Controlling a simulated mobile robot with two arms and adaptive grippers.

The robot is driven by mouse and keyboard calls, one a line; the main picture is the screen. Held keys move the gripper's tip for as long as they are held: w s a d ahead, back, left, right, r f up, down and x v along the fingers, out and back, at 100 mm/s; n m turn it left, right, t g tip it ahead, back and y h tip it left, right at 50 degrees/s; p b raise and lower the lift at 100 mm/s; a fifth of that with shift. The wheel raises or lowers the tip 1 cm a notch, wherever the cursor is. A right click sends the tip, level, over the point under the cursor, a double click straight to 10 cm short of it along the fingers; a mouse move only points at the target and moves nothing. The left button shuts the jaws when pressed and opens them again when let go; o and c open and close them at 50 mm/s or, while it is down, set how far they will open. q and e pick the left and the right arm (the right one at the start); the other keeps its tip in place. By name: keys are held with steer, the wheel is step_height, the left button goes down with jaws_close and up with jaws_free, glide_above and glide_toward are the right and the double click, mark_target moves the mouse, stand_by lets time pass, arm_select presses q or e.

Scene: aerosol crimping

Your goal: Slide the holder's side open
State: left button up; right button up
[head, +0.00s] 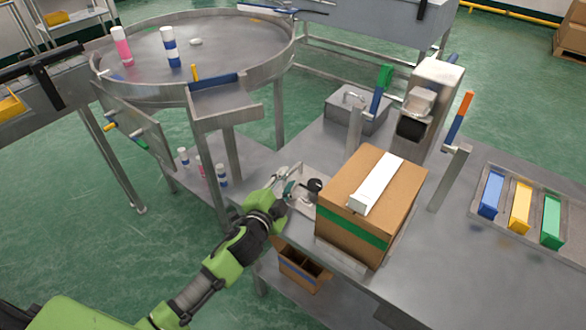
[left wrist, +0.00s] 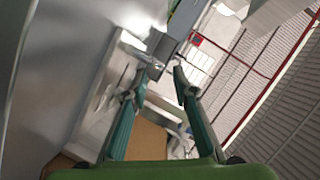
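My left gripper (head: 289,180) reaches over the near edge of the metal bench, just left of the cardboard box. A small metal fixture with a black knob (head: 314,184) sits there beside the fingertips; it may be the holder, but its sides are too small and partly hidden to tell. In the left wrist view, the two green fingers (left wrist: 167,73) stand apart with a narrow gap and nothing clearly between them. A shiny metal part (left wrist: 153,42) lies just beyond the left fingertip; contact cannot be told. My right gripper is not in view.
A cardboard box (head: 350,237) with a green band and a white piece (head: 376,184) on top stands right of the gripper. Behind are a grey machine (head: 432,88) and levers. Coloured bins (head: 520,205) lie right. A round table (head: 215,45) carries cans. An open box (head: 300,268) sits below.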

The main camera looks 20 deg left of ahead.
mark_target(290, 172)
arm_select(q)
steer(key=x, duration=0.6)
steer(key=shift+w, duration=0.1)
jaws_close()
